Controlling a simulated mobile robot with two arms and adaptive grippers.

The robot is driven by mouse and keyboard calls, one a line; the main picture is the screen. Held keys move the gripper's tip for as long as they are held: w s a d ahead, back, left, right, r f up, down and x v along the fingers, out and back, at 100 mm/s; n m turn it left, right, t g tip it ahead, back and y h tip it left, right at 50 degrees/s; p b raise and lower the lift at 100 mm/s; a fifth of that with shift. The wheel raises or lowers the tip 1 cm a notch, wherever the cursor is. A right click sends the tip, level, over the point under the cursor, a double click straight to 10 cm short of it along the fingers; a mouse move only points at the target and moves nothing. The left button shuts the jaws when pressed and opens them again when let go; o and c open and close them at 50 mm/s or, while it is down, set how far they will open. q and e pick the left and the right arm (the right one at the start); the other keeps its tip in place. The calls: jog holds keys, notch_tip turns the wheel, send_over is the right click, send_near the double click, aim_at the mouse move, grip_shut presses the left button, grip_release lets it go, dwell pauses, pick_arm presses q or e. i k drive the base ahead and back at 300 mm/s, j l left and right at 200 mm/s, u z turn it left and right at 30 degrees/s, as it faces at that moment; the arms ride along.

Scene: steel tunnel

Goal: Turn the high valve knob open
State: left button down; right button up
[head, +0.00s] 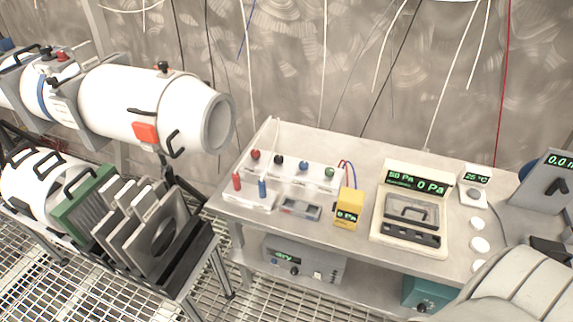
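Several knobs are in view, and I cannot read a label that tells which is the high valve knob. On the steel table, a white block carries a red knob (255,154), a black knob (278,160), a blue knob (304,167) and a green knob (329,172) in a row. In front of them a red upright piece (236,181) and a blue upright piece (262,187) stand on a lower white block. A black knob (163,66) sits on top of the large white cylinder (150,105). Neither gripper shows.
The steel table (335,240) also bears a yellow meter (348,208), a cream device (412,215) with a green readout and a small white display (475,185). A rack of filter panels (150,225) stands at left. Wires hang along the back wall.

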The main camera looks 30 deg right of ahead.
aim_at(255, 153)
jog(key=i+l+z, duration=0.15)
jog(key=z, duration=0.35)
jog(key=i+l+z, duration=0.25)
jog(key=z, duration=0.2)
